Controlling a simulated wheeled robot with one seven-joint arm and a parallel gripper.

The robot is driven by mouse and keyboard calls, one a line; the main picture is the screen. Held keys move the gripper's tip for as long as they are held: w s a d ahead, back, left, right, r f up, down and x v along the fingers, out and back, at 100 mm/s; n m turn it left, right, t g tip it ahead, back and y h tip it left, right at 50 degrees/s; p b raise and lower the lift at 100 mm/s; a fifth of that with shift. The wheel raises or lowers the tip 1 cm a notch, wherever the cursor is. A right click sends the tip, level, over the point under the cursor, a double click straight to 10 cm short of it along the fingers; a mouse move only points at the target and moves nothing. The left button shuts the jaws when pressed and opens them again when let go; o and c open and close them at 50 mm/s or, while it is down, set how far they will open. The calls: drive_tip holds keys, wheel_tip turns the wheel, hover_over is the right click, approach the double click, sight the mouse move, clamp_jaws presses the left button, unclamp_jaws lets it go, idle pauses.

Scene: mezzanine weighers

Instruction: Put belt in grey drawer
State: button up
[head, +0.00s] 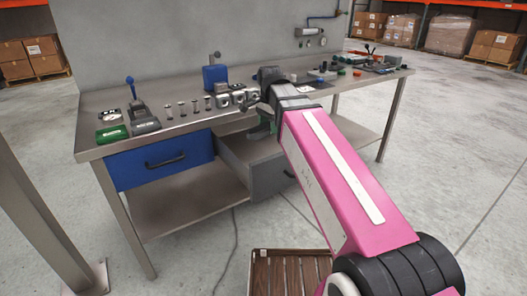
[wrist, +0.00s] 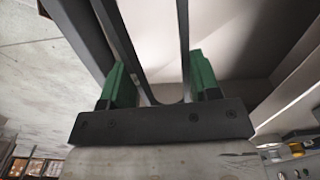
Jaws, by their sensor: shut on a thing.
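The grey drawer (head: 272,180) is pulled out from under the bench top, to the right of the shut blue drawer (head: 160,163). My gripper (head: 264,128) is over the open grey drawer, near the bench's front edge. In the wrist view my gripper (wrist: 162,82) has green fingers on both sides of a dark, thin belt (wrist: 185,45) and is shut on it. The belt runs away as two strands joined by a curve near the palm. Its far end is out of frame. In the head view my arm and gripper hide the belt.
A lower shelf (head: 180,203) lies beneath. A slatted wooden crate (head: 285,270) stands on the floor in front.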

wheel_tip(320, 180, down, 6)
drive_tip(key=a+m, duration=0.1)
drive_tip(key=a, duration=0.1)
hover_over(268, 154)
wheel_tip(268, 154, down, 7)
drive_tip(key=shift+w+d+f, duration=0.1)
drive_tip(key=shift+f, duration=2.05)
drive_tip(key=o, duration=0.9)
drive_tip(key=shift+f, duration=0.1)
wheel_tip(268, 154, up, 12)
drive_tip(key=shift+r, duration=0.15)
